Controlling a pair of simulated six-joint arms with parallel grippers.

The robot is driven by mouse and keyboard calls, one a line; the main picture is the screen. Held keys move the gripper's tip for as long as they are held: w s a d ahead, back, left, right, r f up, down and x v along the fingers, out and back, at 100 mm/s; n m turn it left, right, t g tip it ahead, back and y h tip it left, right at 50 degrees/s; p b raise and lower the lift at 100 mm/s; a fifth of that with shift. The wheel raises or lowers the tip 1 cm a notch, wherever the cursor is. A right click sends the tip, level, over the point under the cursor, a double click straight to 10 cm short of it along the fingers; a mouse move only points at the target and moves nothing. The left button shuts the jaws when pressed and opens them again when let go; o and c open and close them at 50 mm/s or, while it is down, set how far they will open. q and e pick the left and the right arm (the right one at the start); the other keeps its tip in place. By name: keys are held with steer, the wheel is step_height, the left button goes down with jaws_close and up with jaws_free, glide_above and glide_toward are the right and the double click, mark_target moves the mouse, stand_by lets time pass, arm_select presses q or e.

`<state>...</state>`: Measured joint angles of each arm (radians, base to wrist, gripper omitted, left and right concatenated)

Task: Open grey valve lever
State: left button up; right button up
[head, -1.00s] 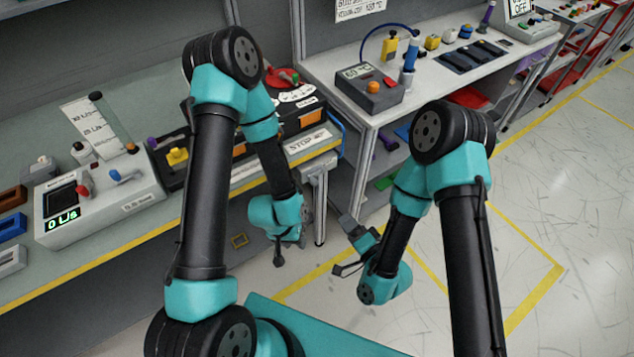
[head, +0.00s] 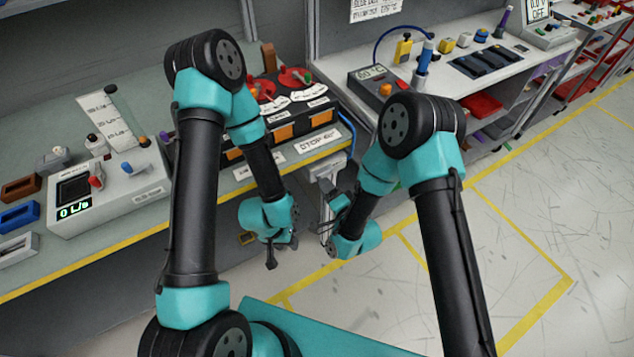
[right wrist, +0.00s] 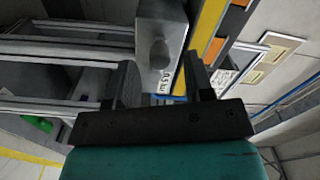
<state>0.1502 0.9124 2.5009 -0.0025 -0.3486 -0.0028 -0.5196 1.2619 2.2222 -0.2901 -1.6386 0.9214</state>
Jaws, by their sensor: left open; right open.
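My left gripper (head: 275,250) hangs in front of the left bench's yellow edge, small and seen from above, with nothing visible in it. My right gripper (head: 330,213) is just right of it, below the bench's front corner. In the right wrist view my right gripper (right wrist: 167,80) is open, its two dark fingers apart and nothing held. A grey box with a rounded grey knob (right wrist: 158,52) shows just beyond and between the fingers. I cannot tell whether this knob is the grey valve lever. The grey box (head: 327,168) also shows at the bench corner in the head view.
A white module (head: 110,195) reading 0 L/s, with a red lever (head: 97,180), stands on the left bench. A black module (head: 285,115) with red discs and orange parts is behind my left arm. A second bench (head: 455,95) is at right. The floor (head: 490,240) is clear.

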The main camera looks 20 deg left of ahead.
steer(key=shift+x, duration=1.5)
jaws_close()
